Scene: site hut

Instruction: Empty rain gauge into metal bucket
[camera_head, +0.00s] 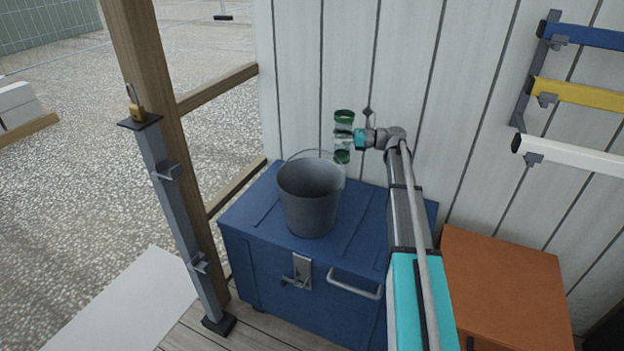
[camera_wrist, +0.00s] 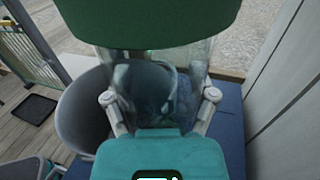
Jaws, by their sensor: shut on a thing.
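The metal bucket (camera_head: 309,205) stands upright on a blue chest, its handle raised over the rim. The rain gauge (camera_head: 343,137), clear with a green top and green base, is upright just above and behind the bucket's right rim. My gripper (camera_head: 354,140) is shut on the rain gauge from the right. In the wrist view, the gauge's green top (camera_wrist: 150,22) fills the upper middle and its clear body (camera_wrist: 155,85) sits between my fingers (camera_wrist: 160,108). The bucket (camera_wrist: 85,108) shows through and left of the gauge. The bucket's contents cannot be made out.
The blue chest (camera_head: 262,268) stands against a white plank wall (camera_head: 300,70). A wooden post (camera_head: 160,90) and a grey metal stand with a padlock are at left. An orange cabinet (camera_head: 505,290) is at right, under wall-mounted blue, yellow and white bars.

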